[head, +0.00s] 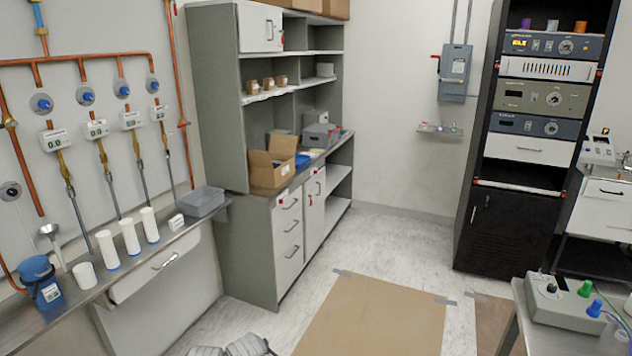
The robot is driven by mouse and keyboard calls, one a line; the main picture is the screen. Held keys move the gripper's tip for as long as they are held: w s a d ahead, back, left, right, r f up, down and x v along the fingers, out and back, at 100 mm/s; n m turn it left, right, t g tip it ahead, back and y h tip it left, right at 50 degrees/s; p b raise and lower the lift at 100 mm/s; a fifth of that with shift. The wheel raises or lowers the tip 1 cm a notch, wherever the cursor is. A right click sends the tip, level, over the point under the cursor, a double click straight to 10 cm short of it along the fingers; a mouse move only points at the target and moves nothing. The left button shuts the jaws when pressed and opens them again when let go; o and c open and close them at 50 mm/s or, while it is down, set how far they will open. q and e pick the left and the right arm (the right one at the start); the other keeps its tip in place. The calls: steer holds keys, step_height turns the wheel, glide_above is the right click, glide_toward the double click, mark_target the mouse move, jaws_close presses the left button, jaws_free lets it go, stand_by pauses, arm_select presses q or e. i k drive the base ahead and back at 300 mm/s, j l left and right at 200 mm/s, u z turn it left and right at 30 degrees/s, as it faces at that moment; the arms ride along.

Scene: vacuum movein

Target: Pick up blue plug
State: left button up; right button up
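A blue plug (595,307) stands at the right end of a grey-green box (562,307) with a dial, on the table at the lower right. A cable runs from it towards the right edge. I cannot tell whether it is seated in a socket. A green plug (585,289) with its own cable stands just behind it. Neither of my grippers shows in the head view, so their fingers and what they hold are hidden. Pale grey parts at the bottom edge, left of centre, look like mine, but no fingertips show.
The lower right table (512,330) has a bare strip left of the box. A tall black rack (490,232) stands behind it. Brown sheets (375,318) lie taped on the floor. A steel counter (135,268) with white cylinders and a blue canister (40,281) runs along the left wall.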

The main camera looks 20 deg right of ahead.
mark_target(595, 306)
steer(key=i+z, duration=0.1)
steer(key=z, duration=0.3)
steer(key=i+z, duration=0.1)
steer(key=z, duration=0.3)
steer(key=i+j+z, duration=0.1)
steer(key=z, duration=0.3)
steer(key=i+j+z, duration=0.1)
steer(key=z, duration=0.35)
steer(key=j+z, duration=0.1)
steer(key=z, duration=0.3)
steer(key=i+j+z, duration=0.15)
steer(key=z, duration=0.3)
steer(key=i+j+z, duration=0.1)
steer(key=j+z, duration=0.15)
steer(key=z, duration=0.15)
steer(key=i+j+z, duration=0.1)
steer(key=j+z, duration=0.15)
steer(key=z, duration=0.2)
steer(key=j+z, duration=0.4)
steer(key=i+l, duration=0.05)
steer(key=l, duration=0.05)
